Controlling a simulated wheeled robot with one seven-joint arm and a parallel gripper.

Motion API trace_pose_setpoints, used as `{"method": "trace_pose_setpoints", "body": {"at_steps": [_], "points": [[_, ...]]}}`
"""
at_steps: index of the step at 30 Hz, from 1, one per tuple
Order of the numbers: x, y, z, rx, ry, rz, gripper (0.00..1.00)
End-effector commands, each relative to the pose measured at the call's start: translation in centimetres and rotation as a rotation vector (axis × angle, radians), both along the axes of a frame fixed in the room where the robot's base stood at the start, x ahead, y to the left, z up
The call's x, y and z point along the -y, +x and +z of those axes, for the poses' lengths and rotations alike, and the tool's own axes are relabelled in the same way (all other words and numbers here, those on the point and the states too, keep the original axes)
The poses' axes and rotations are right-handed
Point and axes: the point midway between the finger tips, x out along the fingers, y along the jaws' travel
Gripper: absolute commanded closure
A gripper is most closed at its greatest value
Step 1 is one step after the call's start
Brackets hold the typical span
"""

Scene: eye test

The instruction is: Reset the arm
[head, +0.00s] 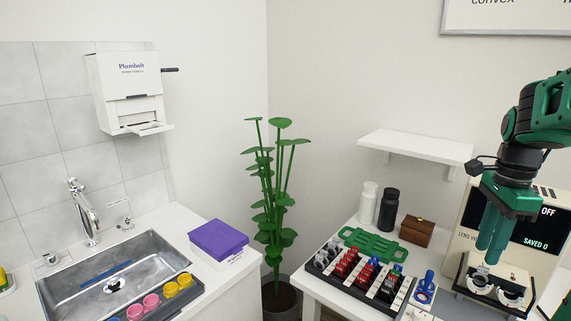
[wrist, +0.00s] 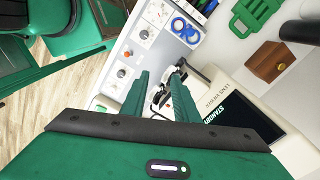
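My gripper (head: 488,254) has green fingers and points down in front of the lens viewer (head: 462,238), a cream box with a dark screen. It is above the viewer's front stand (head: 485,287), which carries round lens holders. The wrist view shows my gripper (wrist: 159,76) with its two fingers apart and nothing held between them. The stand shows beyond and between the fingers, partly hidden. The screen reads "OFF" and "SAVED 0" in the head view; "STANDBY" shows on it in the wrist view (wrist: 240,118).
A tray of red, black and blue lens pieces (head: 318,263), a green rack (head: 372,243), a blue holder (head: 425,288), a brown box (head: 417,231) and two bottles (head: 388,207) stand left of the viewer. A white shelf (head: 415,147) is on the wall. A plant (head: 275,200) and sink (head: 150,265) are farther left.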

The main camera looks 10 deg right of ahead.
Motion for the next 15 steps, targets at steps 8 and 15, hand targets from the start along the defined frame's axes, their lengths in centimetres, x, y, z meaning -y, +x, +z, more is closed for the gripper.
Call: {"method": "trace_pose_setpoints", "body": {"at_steps": [8, 15], "points": [[-6.0, -4.9, -2.6, 0.001, 0.005, 0.650, 0.72], [-9.6, -9.1, -5.4, 0.004, 0.014, 1.161, 0.72]]}}
